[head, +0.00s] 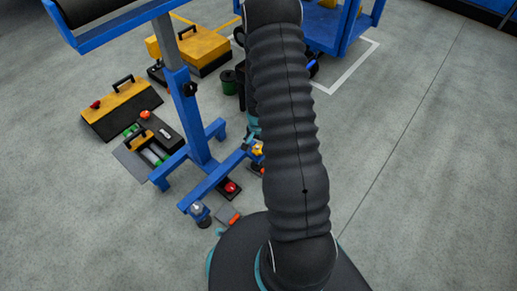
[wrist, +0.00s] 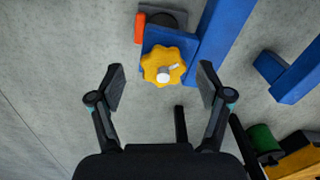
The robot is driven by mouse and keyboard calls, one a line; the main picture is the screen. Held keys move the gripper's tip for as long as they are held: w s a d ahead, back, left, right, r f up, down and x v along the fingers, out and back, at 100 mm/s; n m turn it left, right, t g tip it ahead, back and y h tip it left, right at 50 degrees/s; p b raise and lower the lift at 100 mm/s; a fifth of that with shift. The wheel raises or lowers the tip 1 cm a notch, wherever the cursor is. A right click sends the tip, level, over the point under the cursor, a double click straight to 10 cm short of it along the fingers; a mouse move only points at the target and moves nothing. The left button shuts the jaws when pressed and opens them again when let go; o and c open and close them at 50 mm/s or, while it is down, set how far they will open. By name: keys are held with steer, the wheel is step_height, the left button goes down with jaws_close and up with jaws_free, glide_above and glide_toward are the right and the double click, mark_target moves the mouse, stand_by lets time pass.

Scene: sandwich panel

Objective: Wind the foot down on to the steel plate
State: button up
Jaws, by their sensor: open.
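A yellow star-shaped knob (wrist: 151,64) with a pale stud in its middle sits on a blue bracket at the end of a blue beam (wrist: 222,22). In the wrist view my gripper (wrist: 161,70) is open, its two fingers standing either side of the knob, with no contact visible. Above the bracket in that picture, a dark round foot (wrist: 173,17) shows partly over a grey plate (wrist: 150,9) with an orange end (wrist: 139,28). The bracket hides part of the foot; any gap beneath it cannot be told. In the head view the knob (head: 257,149) shows beside my arm, which hides my fingers.
A blue wheel-less stand (head: 193,115) rises left of my arm. Another foot (head: 199,211) and an orange-ended plate (head: 229,217) lie nearer me. Toolboxes (head: 120,107) lie at left, and a blue frame (head: 335,28) stands behind. The right floor is clear.

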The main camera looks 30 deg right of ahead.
mark_target(259, 149)
step_height(259, 149, up, 11)
steer(key=shift+s, duration=0.15)
steer(key=shift+d, duration=0.1)
steer(key=shift+c, duration=0.3)
